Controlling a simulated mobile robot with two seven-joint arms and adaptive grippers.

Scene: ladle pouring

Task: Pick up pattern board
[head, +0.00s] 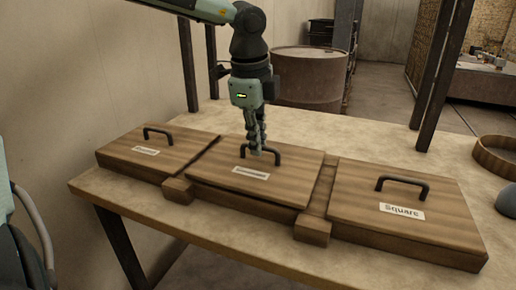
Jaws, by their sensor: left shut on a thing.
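Three flat wooden pattern boards with black handles and white labels lie in a row on the table. The left board (125,153) and the right board (360,212) are free of my gripper. My right gripper is not in view.
The table (400,150) has free room behind the boards. A round wooden ring (480,157) and a grey rounded object (507,201) are at the right edge. Small wooden blocks (312,229) sit between the boards. A rusty barrel (310,80) and dark posts stand behind.

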